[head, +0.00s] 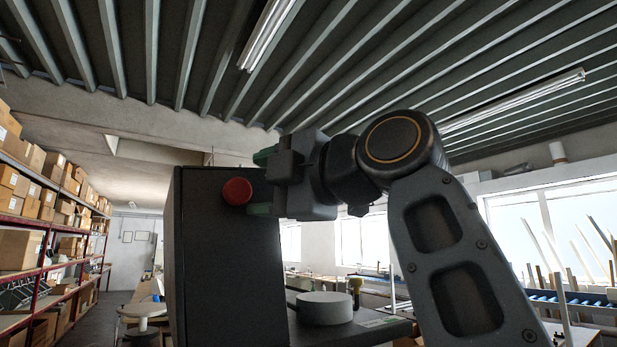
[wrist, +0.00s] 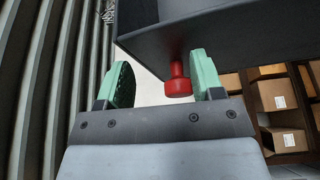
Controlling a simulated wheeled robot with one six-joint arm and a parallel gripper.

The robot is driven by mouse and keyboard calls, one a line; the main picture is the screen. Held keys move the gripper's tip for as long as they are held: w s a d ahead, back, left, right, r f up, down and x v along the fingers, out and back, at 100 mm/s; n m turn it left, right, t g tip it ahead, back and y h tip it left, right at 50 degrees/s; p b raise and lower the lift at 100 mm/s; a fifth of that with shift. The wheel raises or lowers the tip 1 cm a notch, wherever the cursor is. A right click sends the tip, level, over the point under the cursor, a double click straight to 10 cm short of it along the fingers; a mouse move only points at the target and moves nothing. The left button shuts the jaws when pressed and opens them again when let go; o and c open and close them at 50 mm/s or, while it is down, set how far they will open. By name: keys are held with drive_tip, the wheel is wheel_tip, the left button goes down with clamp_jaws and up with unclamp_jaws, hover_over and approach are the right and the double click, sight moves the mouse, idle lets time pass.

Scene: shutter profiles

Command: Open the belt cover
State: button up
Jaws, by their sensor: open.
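The belt cover looks like a tall dark grey panel or box (head: 222,270) with a red round knob (head: 237,191) near its top. In the wrist view the dark cover (wrist: 230,30) fills the top, and the red knob (wrist: 178,82) sticks out below it. My gripper (head: 256,184) is open beside the knob, its green fingers one above and one below it in the head view. In the wrist view my gripper (wrist: 160,72) has the knob between its fingers, closer to the right one. I cannot tell whether either finger touches it. The cover's hinge is not visible.
A dark worktop (head: 375,332) with a round light-grey disc (head: 324,308) lies right of the cover, below my arm. Shelves with cardboard boxes (head: 20,250) line the left wall. A round-topped stand (head: 142,312) is left of the cover. Long benches stand by the windows.

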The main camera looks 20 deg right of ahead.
drive_tip(key=b+v, duration=0.1)
drive_tip(key=v, duration=1.3)
idle(0.4)
drive_tip(key=shift+w, duration=0.1)
idle(0.3)
